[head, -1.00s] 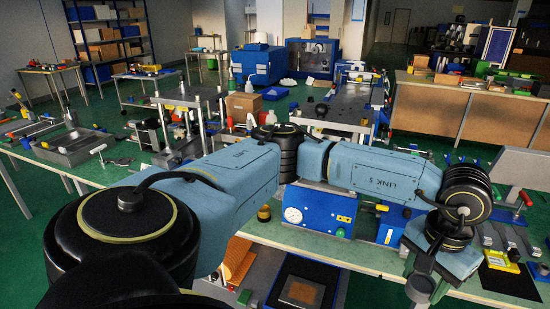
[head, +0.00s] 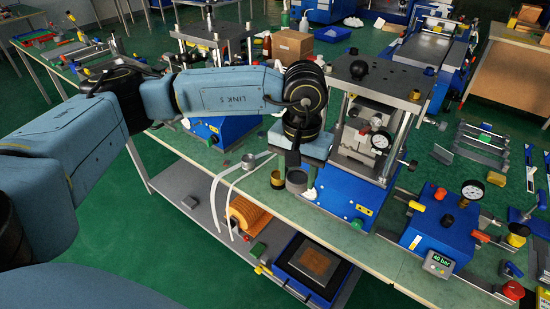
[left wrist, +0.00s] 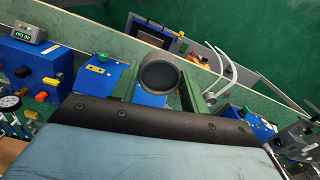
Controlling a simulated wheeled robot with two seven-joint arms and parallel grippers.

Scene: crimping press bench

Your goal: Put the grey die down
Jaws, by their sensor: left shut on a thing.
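The grey die (head: 297,181) is a short, dark grey cylinder. My left gripper (head: 294,165) points down and is shut on it, near the front edge of the bench (head: 205,155), left of the blue press (head: 345,190). In the left wrist view the die (left wrist: 160,75) shows its round, hollow-looking end between the two green fingers of the left gripper (left wrist: 160,88). I cannot tell whether the die touches the bench top. My right gripper is not in view.
A small brass-and-black cup (head: 277,180) stands close left of the die, with a silver ring (head: 248,162) farther left. White strips (head: 228,190) hang over the bench edge. A gauge box (head: 440,228) stands right.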

